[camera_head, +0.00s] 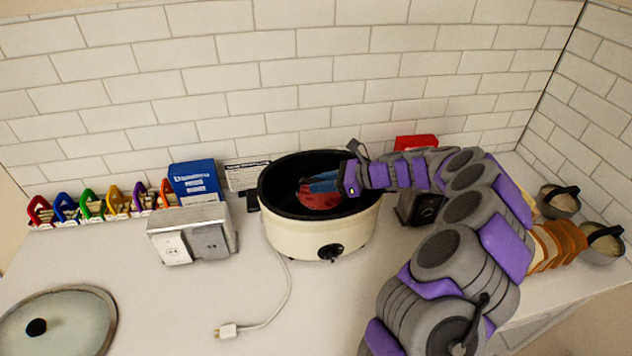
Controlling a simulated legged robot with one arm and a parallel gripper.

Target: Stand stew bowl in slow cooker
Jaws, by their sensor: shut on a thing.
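The slow cooker (283,231) is a cream pot with a black rim and a dark knob on its front, standing near the back wall. The stew bowl (317,200), red with a blue part, is inside the cooker's opening, tilted. My gripper (343,181) reaches in from the right over the cooker's rim and is shut on the bowl's right side. The fingertips are partly hidden, and I cannot tell whether the bowl touches the cooker's floor.
A glass lid (75,318) lies front left. A white cord with a plug (228,331) runs in front. A metal outlet box (190,237), a blue box (195,182) and several coloured clips stand left. Bread slices (556,245) and metal bowls (603,241) are right. The front middle counter is mostly free.

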